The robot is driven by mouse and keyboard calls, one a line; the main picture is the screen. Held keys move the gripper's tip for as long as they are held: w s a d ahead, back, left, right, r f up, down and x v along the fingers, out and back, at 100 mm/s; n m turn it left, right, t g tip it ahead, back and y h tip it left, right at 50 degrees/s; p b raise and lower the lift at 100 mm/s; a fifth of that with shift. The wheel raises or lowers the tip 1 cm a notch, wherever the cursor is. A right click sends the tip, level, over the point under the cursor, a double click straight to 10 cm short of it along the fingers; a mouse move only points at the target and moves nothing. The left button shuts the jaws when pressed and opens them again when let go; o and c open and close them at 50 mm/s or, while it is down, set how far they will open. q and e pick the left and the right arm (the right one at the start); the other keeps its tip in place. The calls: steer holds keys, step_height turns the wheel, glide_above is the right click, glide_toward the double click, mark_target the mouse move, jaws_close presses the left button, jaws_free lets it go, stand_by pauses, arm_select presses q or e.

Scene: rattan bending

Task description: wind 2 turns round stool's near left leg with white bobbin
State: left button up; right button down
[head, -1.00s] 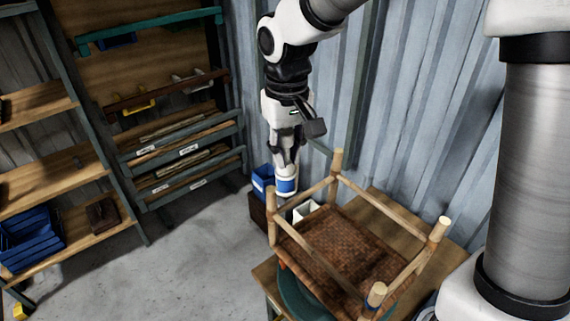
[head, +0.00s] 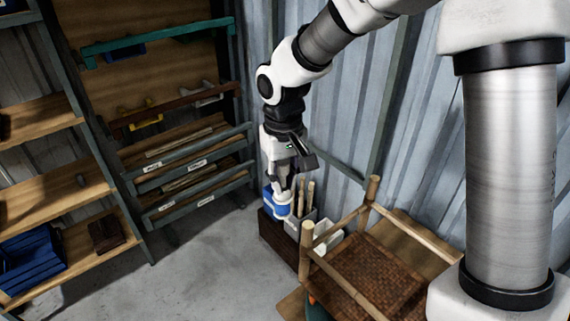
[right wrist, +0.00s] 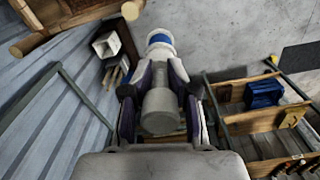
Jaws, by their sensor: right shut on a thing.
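My right gripper (head: 283,188) hangs beside the stool, to its left in the head view, with the fingers pointing down. It is shut on the white bobbin (head: 281,210), which has a blue band. In the right wrist view the bobbin (right wrist: 159,40) sits beyond the fingertips (right wrist: 160,85). The stool (head: 352,275) is upside down, with its brown woven seat low and its legs up. Its left leg (head: 306,245) and far leg (head: 373,190) show; the other legs are hidden or out of frame. The bobbin is apart from the legs. My left gripper is not in view.
A wooden table (head: 425,240) bears the stool. A white box (head: 328,236) and a container of sticks (head: 303,215) stand left of it, close to the bobbin. Shelves (head: 90,245) stand at left, a corrugated wall behind. The floor (head: 215,270) between is clear.

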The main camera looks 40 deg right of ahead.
mark_target(289, 199)
steer(key=f, duration=0.1)
steer(key=f+b, duration=0.1)
steer(key=s+f+b, duration=0.1)
steer(key=f, duration=0.1)
steer(key=shift+d, duration=0.3)
steer(key=f+b, duration=0.2)
steer(key=f, duration=0.1)
steer(key=shift+w+a+f, duration=0.15)
steer(key=shift+a+f, duration=0.05)
steer(key=shift+w+f, duration=0.15)
steer(key=shift+f, duration=0.3)
steer(key=shift+s+d+r, duration=0.1)
steer(key=shift+s, duration=0.15)
steer(key=shift+w, duration=0.1)
